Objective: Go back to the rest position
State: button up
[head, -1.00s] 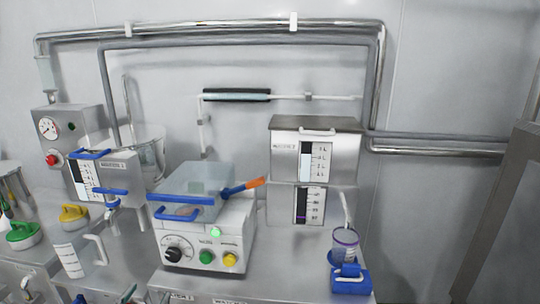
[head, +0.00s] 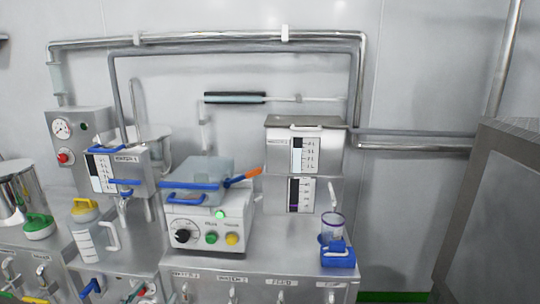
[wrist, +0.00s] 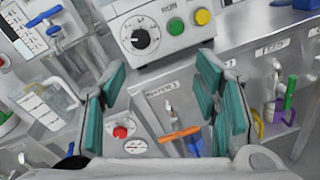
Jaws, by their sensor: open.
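My gripper (wrist: 162,98) shows in the wrist view with its two teal-padded fingers wide apart and nothing between them. It is in front of the steel bench, facing the mixer's control panel (wrist: 160,33) and the cabinet fronts below. My gripper and arm do not show in the head view. The white mixer (head: 208,222) with its clear lidded bowl stands on the bench in the head view, its green light lit.
A clear measuring jug (head: 88,240) stands left of the mixer; it also shows in the wrist view (wrist: 45,105). A blue holder with a clear cup (head: 338,255) stands at right. Valve handles, including an orange one (wrist: 180,134), stick out from the bench front.

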jog(key=w+d+r+m+g+h+p, duration=0.1)
jog(key=w+d+r+m+g+h, duration=0.3)
jog(key=d, duration=0.9)
jog(key=s+d+r+m+g+h+p, duration=0.1)
jog(key=d+r+m+g+h, duration=0.1)
jog(key=d+r+m+g, duration=0.85)
jog(key=s+d+r+m+y+p, duration=0.1)
jog(key=s+d+r+m, duration=0.15)
jog(key=d, duration=0.55)
jog(key=s+d+r+m+y+p, duration=0.1)
jog(key=s+d+m, duration=0.1)
jog(key=s+d, duration=0.35)
jog(key=s+d+r+m+y+p, duration=0.1)
jog(key=s+d+r+m+y, duration=0.2)
jog(key=s+m, duration=0.2)
jog(key=s+d+r+m+t+y+p, duration=0.1)
jog(key=s+d+r+m+y, duration=0.3)
jog(key=s, duration=0.7)
jog(key=shift+s+d+m, duration=0.2)
jog(key=shift+s+m, duration=0.2)
jog(key=shift+m, duration=0.5)
jog(key=shift+r, duration=0.1)
jog(key=shift+c, duration=0.5)
